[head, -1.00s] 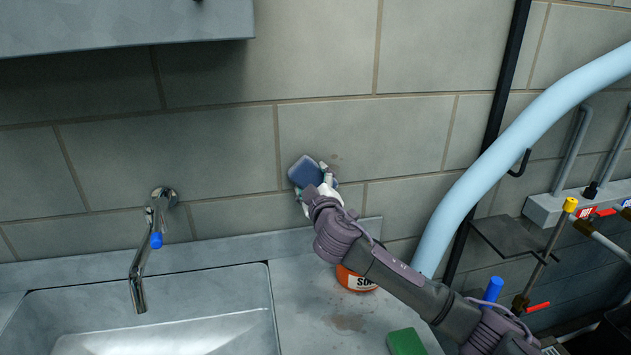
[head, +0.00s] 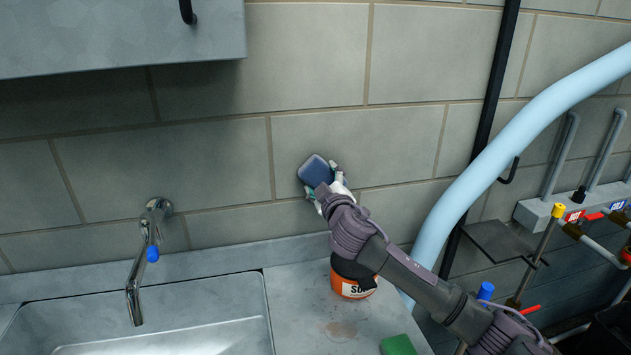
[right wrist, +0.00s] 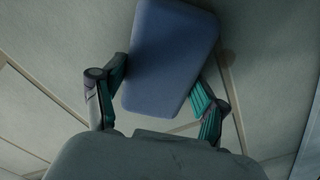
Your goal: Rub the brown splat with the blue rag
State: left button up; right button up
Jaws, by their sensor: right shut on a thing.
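The blue rag (head: 315,171) looks like a flat, rounded pad. My right gripper (head: 332,184) is shut on it and holds it at the tiled wall above the counter. In the right wrist view the rag (right wrist: 168,52) sits between the two fingers, tilted, close to the wall; whether it touches is unclear. A faint dark mark (right wrist: 228,58) shows on the wall beside the rag there. A pale brown splat (head: 341,331) lies on the counter, below and apart from the rag. My left gripper is not in view.
An orange soap tub (head: 352,287) stands on the counter beneath my right arm. A green sponge (head: 398,346) lies at the counter's front. A sink (head: 150,318) with a tap (head: 153,235) is at left, and a pale blue pipe (head: 470,185) rises at right.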

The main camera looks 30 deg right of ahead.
jog(key=d, duration=0.2)
jog(key=s+d, duration=0.1)
jog(key=d, duration=0.1)
dwell(0.4)
jog(key=v, duration=0.6)
jog(key=shift+p, duration=0.3)
jog(key=v, duration=0.3)
dwell(0.4)
jog(key=shift+f, duration=0.1)
